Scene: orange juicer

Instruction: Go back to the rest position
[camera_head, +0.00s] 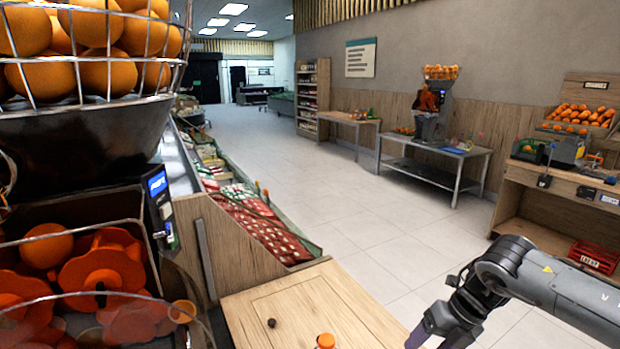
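The juicer (85,140) fills the left side, with a wire basket of oranges (105,75) on top and orange pressing parts (105,268) behind a clear cover below. My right arm comes in from the lower right. Its gripper (420,337) hangs at the bottom edge, right of the wooden counter and apart from it. A purple fingertip shows, but the frame edge cuts the gripper off, so its opening cannot be made out. My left gripper is not in view.
A wooden counter (300,300) lies at the bottom centre with a small dark round thing (271,323) and an orange cap (325,341) at its front. Produce bins (262,225) run behind it. Open tiled floor (370,225) separates these from a second juicer (432,105) and a right-hand stand (520,185).

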